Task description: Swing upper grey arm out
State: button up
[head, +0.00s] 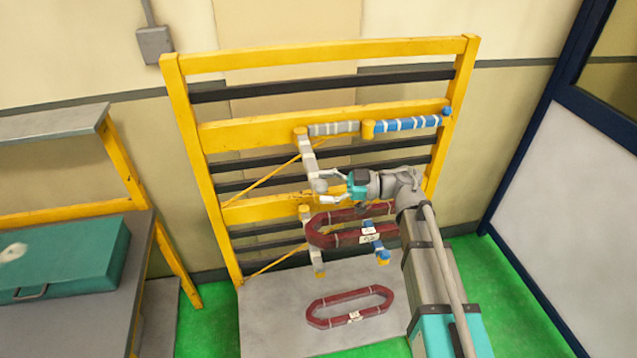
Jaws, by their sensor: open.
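The upper grey arm (309,157), banded in white, runs from a yellow pivot (300,133) on the yellow rack toward the viewer and ends in a rounded grey tip (319,186). My gripper (323,188) is open, coming from the right, with its white fingers on either side of that tip. I cannot tell whether they touch it. A second grey banded piece (334,128) lies along the rack's crossbar, to the right of the pivot. The upper blue-and-white arm (408,124) lies folded along the same crossbar, further right.
Below my gripper, a dark red coil (328,239) hangs around the lower grey arm (314,256) and lower blue arm (381,250). Another red coil (350,305) lies on the grey floor plate (270,325). A bench with a teal case (65,260) stands left.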

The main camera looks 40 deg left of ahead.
jog(key=v, duration=1.1)
jog(key=shift+w+d, duration=0.15)
jog(key=shift+w, duration=0.05)
dwell(0.4)
